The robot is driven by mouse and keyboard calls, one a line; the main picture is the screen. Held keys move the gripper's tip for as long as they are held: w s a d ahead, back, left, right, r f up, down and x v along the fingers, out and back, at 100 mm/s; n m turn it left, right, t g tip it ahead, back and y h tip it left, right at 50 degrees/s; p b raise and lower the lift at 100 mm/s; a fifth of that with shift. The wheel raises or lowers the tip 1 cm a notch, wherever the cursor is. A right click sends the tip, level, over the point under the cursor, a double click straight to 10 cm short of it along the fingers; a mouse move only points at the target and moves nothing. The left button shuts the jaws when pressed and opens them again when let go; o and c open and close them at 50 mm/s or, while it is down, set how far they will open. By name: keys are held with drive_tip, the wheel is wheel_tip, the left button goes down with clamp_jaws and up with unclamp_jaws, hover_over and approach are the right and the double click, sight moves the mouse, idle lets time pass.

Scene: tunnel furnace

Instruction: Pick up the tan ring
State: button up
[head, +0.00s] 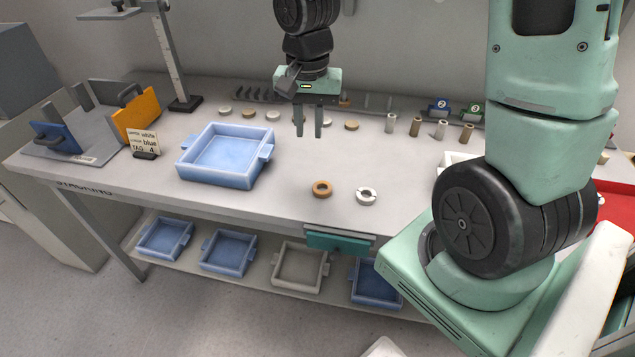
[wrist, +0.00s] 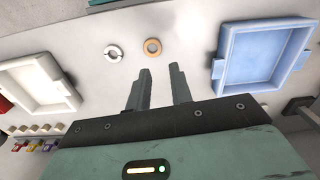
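The tan ring (head: 322,188) lies flat on the grey table near its front edge, just left of a white ring. It also shows in the wrist view (wrist: 152,46), beyond my fingertips. My gripper (head: 308,133) points down above the table, behind the tan ring as seen from the head. Its two fingers are apart with nothing between them, as the wrist view (wrist: 160,68) also shows. The gripper does not touch the ring.
A white split ring (head: 367,196) lies right of the tan ring. A blue tray (head: 222,181) stands to the left, and a white tray (wrist: 18,72) on the other side. Small discs and several cylinders (head: 416,126) line the back. Table around the ring is clear.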

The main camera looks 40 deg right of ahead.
drive_tip(key=d, duration=0.2)
drive_tip(key=m, duration=0.1)
hover_over(315, 186)
drive_tip(key=f, duration=1.1)
drive_tip(key=shift+s+a+f, duration=0.2)
drive_tip(key=shift+f, duration=0.1)
drive_tip(key=shift+w+d+f, duration=0.1)
drive_tip(key=shift+f, duration=1.45)
drive_tip(key=shift+w+d+f, duration=0.1)
drive_tip(key=shift+f, duration=1.4)
clamp_jaws()
